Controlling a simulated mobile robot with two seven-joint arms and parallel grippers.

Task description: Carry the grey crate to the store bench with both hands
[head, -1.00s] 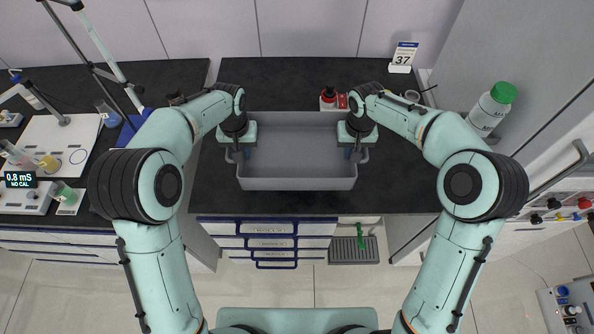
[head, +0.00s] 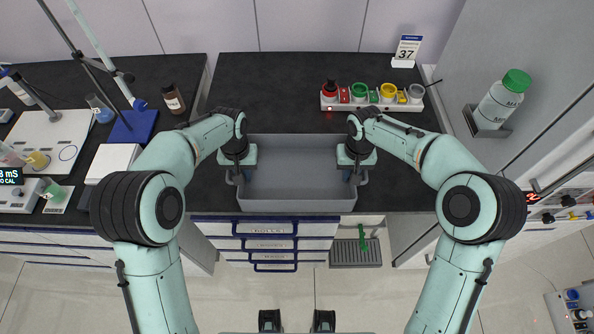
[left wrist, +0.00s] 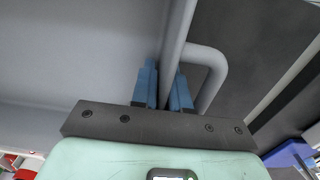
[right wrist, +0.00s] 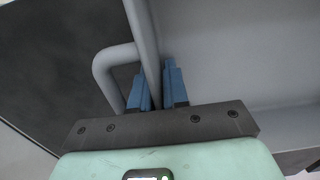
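The grey crate (head: 297,206) is empty and sits level over the front part of the black bench top (head: 285,85). My left gripper (head: 238,175) is at its left end and my right gripper (head: 354,175) at its right end. In the left wrist view, the blue fingers (left wrist: 164,88) close on either side of the crate's grey end bar, beside a looped handle (left wrist: 212,75). The right wrist view shows the same hold, with blue fingers (right wrist: 158,88) around the bar by the other handle (right wrist: 108,70). I cannot tell whether the crate's underside touches the bench. Which bench is the store bench is unclear.
A green-capped bottle (head: 502,100) is at right. A brown bottle (head: 173,98) and lab devices stand on the left bench. Open floor (head: 290,290) lies in front.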

